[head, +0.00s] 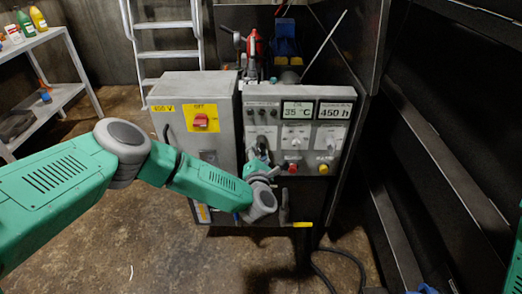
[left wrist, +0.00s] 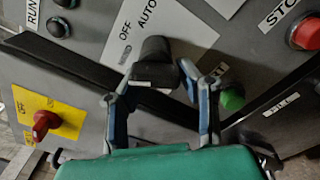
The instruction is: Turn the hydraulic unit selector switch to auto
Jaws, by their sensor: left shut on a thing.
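The hydraulic unit selector switch has a black knob (left wrist: 154,62) beside a white plate (left wrist: 140,25) with the words OFF and AUTO in the left wrist view. Which word the knob points at cannot be told. My left gripper (left wrist: 158,78) is shut on the knob, one finger on each side. My right gripper is not in view.
Close to the fingers are a green button (left wrist: 232,98) and a red stop button (left wrist: 306,33). A red switch on a yellow plate (head: 201,117) is on the cabinet to the left. A yellow-tipped lever (head: 302,224) sticks out below the panel. Dark metal walls stand at the right.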

